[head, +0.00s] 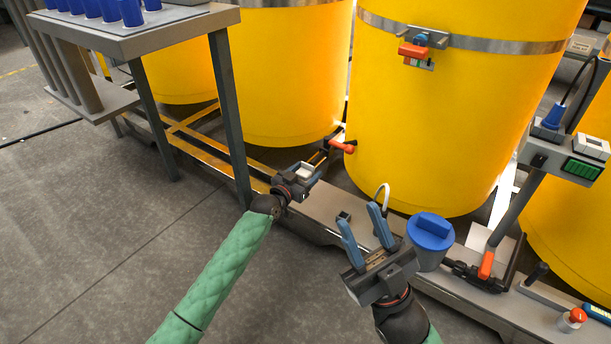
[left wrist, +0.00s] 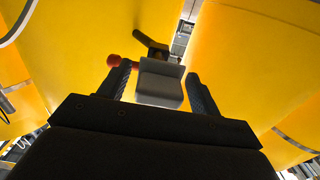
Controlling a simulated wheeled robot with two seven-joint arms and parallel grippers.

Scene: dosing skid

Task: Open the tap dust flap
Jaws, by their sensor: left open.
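The tap (head: 338,148) with its orange-red handle sits low between two yellow drums in the head view. In the left wrist view the tap shows a dark lever (left wrist: 151,41) and a red knob (left wrist: 113,60). A grey block-like piece, which looks like the tap dust flap (left wrist: 160,84), hangs below the lever. My left gripper (head: 304,173) is open at the tap. Its fingers stand on either side of the grey piece in the left wrist view, with a visible gap on the right; contact cannot be told. My right gripper (head: 359,213) is open and empty.
A grey cup with a blue lid (head: 431,232) stands close right of my right gripper. A grey table (head: 150,42) with blue cups is at upper left. An orange-handled valve (head: 486,265) sits at right on the skid.

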